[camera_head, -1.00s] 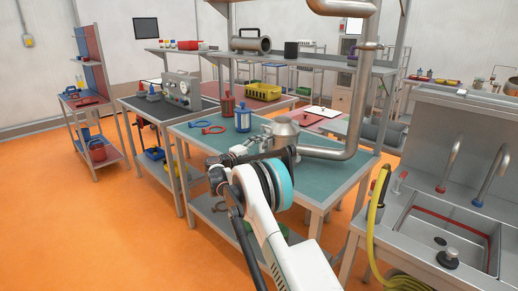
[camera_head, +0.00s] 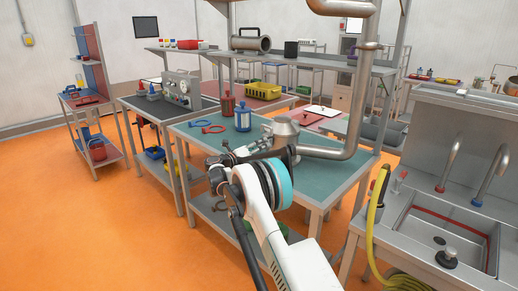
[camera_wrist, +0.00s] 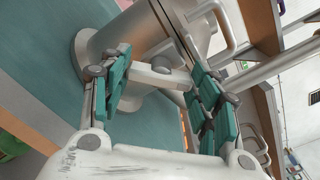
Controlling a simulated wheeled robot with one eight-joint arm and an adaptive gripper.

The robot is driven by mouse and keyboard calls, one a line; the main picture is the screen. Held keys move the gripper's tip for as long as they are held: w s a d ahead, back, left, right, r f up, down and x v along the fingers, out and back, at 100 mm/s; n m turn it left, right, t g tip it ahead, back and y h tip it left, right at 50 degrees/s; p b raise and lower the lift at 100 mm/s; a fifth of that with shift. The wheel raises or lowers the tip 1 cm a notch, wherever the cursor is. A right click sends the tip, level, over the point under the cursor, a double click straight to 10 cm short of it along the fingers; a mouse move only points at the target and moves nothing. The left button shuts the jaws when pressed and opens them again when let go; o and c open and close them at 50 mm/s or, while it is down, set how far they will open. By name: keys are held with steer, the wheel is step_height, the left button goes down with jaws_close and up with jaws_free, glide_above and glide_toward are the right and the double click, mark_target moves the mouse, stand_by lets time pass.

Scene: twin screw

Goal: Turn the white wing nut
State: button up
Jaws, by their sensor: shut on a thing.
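The white wing nut (camera_wrist: 160,77) shows in the wrist view as a pale bar between the two teal-padded fingers of my gripper (camera_wrist: 155,92). The fingers are shut on it, one pad at each end. It sits against a grey metal vessel (camera_wrist: 110,45) with a round flange. In the head view the vessel (camera_head: 286,132) is a metal cone-topped body on the green table (camera_head: 195,143), joined to a bent pipe. My gripper (camera_head: 262,145) is beside the vessel's left side there. The wing nut cannot be made out in the head view.
A blue-and-white canister (camera_head: 242,120), a red bottle (camera_head: 228,103) and blue and red rings (camera_head: 208,126) stand or lie left of the vessel. A thick pipe (camera_head: 355,110) rises at its right. A sink (camera_head: 440,235) stands at the right. The table's left front is clear.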

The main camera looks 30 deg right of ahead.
steer(key=shift+f+m, duration=0.1)
steer(key=shift+m, duration=0.3)
steer(key=o, duration=1)
steer(key=shift+o, duration=0.2)
steer(key=v, duration=1.2)
steer(key=shift+c, duration=0.6)
